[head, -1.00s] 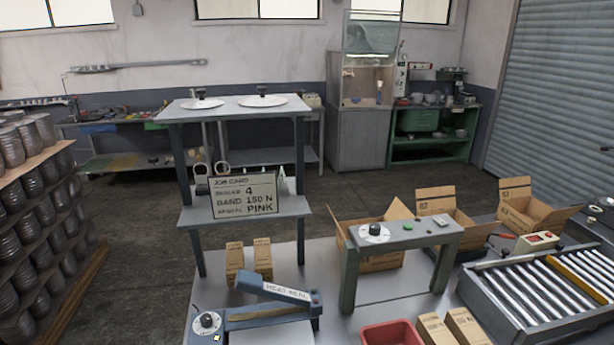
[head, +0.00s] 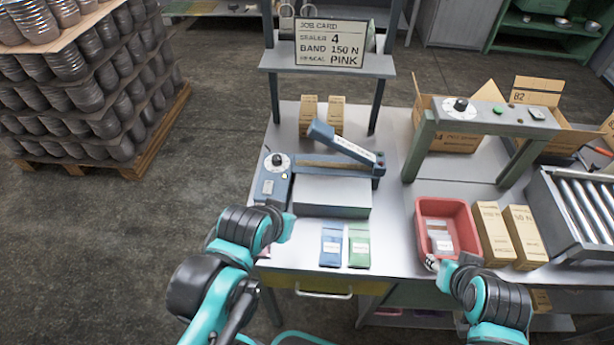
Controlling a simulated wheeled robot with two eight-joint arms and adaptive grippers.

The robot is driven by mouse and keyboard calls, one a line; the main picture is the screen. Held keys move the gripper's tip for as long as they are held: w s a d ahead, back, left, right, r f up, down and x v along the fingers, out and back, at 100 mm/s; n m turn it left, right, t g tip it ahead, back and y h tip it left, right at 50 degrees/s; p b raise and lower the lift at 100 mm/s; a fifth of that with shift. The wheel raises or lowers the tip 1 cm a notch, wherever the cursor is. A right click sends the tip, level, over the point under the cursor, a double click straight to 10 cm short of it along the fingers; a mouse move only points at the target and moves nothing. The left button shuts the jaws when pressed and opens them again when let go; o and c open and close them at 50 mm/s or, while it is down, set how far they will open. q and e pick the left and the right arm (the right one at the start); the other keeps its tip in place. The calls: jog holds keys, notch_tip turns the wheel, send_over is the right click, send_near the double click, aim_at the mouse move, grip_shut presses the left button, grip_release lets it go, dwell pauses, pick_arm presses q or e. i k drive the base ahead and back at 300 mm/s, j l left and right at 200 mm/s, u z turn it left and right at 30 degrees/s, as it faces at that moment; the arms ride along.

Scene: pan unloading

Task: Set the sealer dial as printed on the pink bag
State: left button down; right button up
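The blue-grey heat sealer (head: 275,185) stands on the bench with its long arm raised at a slant. Its white round dial (head: 277,160) has a black knob; the setting is too small to read. No pink bag can be made out for certain. A blue bag (head: 331,246) and a green bag (head: 359,247) lie flat at the bench's front, their labels too small to read. Small bags (head: 440,241) lie in the red bin (head: 427,208). My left arm ends below the sealer, fingers indistinct. My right gripper (head: 432,263) is by the bin's front edge, its fingers unclear.
A job card (head: 331,44) on the shelf reads sealer 4, band 150 N, special PINK. A green-grey stand (head: 490,117) carries another dial (head: 461,105). Cartons (head: 495,232) stand right of the bin, beside a roller conveyor (head: 585,213). Bench space between sealer and bin is clear.

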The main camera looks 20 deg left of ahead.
aim_at(276, 159)
jog(key=u, duration=1.25)
